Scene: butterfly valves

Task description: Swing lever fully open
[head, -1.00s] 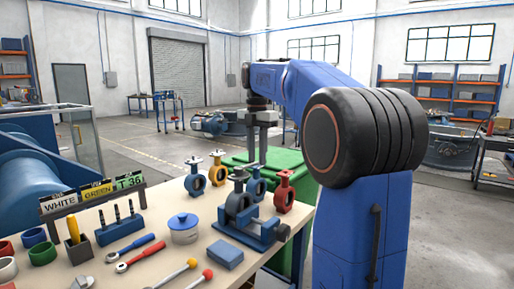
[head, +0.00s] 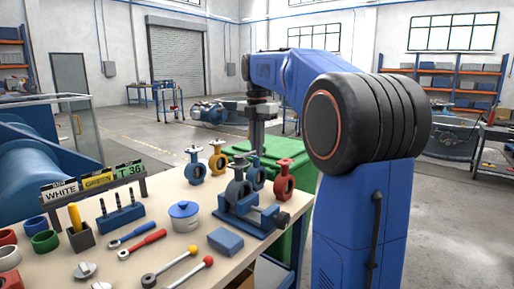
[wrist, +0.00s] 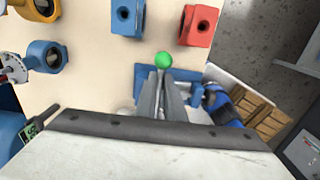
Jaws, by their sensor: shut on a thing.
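A lever with a green ball knob (wrist: 164,59) shows at the tips of my gripper's fingers (wrist: 164,78) in the wrist view. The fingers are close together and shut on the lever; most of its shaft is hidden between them. In the head view my gripper (head: 257,145) points down over the back of the bench, above and behind the dark valve (head: 238,193) held in the blue vise (head: 250,217). The wrist view shows part of the blue vise (wrist: 145,74) beneath the fingers. I cannot tell the lever's angle, and its joint with the valve is hidden.
Red (head: 284,184), yellow (head: 217,163) and blue (head: 195,172) valves stand near the vise. Loose yellow-knobbed (head: 170,267) and red-knobbed (head: 193,271) levers lie at the front. A green bin (head: 295,155) stands behind the bench (head: 165,230).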

